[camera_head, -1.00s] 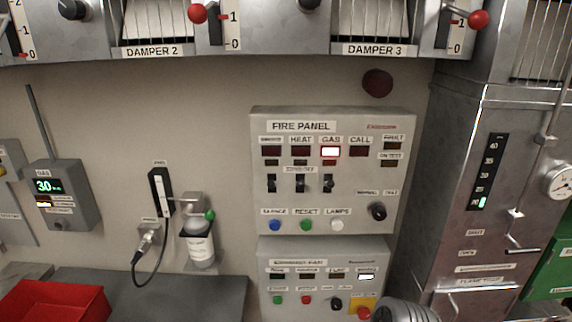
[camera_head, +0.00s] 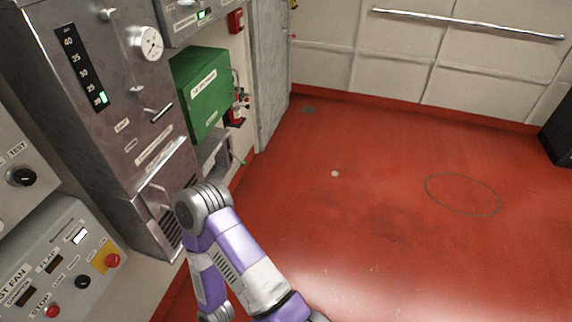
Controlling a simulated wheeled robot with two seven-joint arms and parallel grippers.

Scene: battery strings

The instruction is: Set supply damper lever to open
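A grey metal cabinet (camera_head: 110,90) stands at the left with a vertical scale and a green-lit indicator. A short dark-gripped lever (camera_head: 161,112) sticks out of its front, beside small labels that are hard to read here. I cannot tell for sure that this is the supply damper lever. A purple and white arm of mine (camera_head: 245,265) rises from the bottom, its grey joint in front of the cabinet's lower right corner. Neither gripper is in view.
A fan control panel (camera_head: 55,255) with buttons is at the lower left. A round gauge (camera_head: 149,42) is on the cabinet, and a green box (camera_head: 202,90) is to its right. The red floor (camera_head: 380,230) is mostly clear. A handrail (camera_head: 468,22) runs along the far wall.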

